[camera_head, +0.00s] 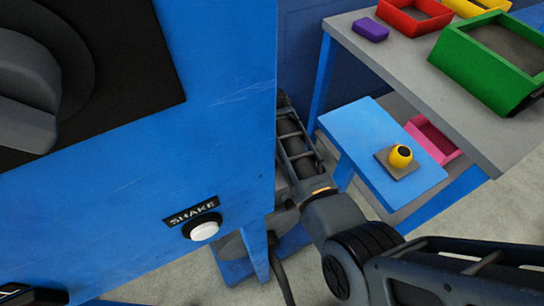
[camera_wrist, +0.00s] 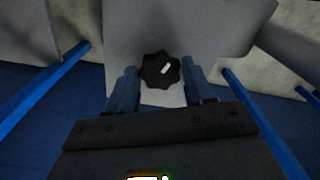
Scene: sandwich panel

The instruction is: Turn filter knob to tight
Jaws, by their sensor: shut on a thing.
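The filter knob (camera_wrist: 152,73) is a black, lobed knob with a short white mark on its face. The mark is tilted, its upper end leaning right. It sits in front of a grey plate in the wrist view. My gripper (camera_wrist: 160,76) has one finger on each side of the knob and is shut on it. In the head view my arm reaches behind the blue cabinet (camera_head: 225,110), so the filter knob and fingertips are hidden there. No tight marking is readable.
The cabinet front carries a large dark dial (camera_head: 25,90) and a white button (camera_head: 204,230) under a SHAKE label. At right, a grey table (camera_head: 400,75) holds coloured bins. A blue shelf (camera_head: 365,130) bears a yellow-and-black piece (camera_head: 400,157). Blue bars (camera_wrist: 45,90) flank the gripper.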

